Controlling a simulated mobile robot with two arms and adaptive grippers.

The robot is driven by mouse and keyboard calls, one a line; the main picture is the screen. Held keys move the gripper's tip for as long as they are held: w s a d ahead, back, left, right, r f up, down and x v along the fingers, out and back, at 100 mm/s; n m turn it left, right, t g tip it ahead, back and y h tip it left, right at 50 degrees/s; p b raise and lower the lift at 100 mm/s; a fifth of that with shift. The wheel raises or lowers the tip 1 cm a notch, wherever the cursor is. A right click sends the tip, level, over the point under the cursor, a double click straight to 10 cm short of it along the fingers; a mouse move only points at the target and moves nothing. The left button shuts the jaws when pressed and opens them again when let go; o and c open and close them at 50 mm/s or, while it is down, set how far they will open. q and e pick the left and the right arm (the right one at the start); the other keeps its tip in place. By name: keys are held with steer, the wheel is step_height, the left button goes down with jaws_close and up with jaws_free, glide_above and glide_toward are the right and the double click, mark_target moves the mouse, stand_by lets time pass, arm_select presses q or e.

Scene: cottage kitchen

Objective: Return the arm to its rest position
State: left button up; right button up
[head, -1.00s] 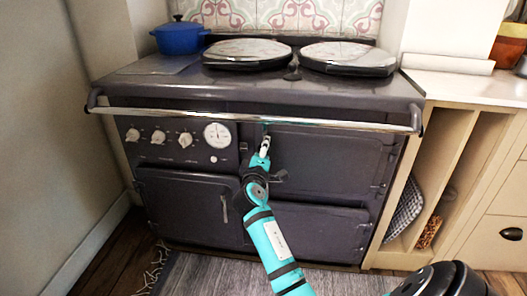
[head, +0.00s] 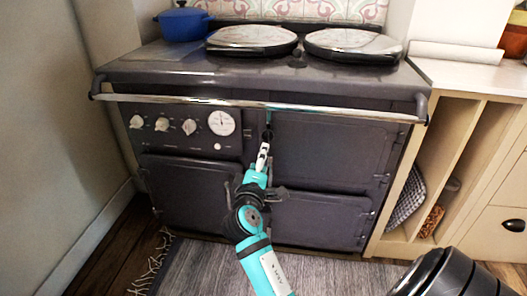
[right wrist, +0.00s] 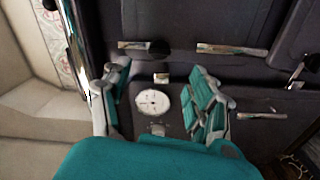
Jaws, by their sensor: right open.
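My right arm reaches up from the bottom of the head view, and its right gripper (head: 263,157) is in front of the dark range cooker (head: 190,195). In the right wrist view the gripper (right wrist: 160,100) has its two teal-and-grey fingers spread wide. Nothing is held between them. The round white gauge (right wrist: 153,102) of the cooker shows behind the gap between the fingers. In the head view the gripper appears below the front rail, and its exact distance from the oven doors cannot be told. My left gripper is out of view.
A chrome rail (head: 250,105) runs across the cooker front. The upper right oven door (head: 325,155) looks closed. A blue pot (head: 183,24) stands on the cooker's back left. A cream cabinet (head: 480,200) is on the right. A grey rug (head: 200,270) lies on the floor.

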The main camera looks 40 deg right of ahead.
steer(key=shift+s+a, duration=0.25)
steer(key=shift+a, duration=0.1)
stand_by(0.3)
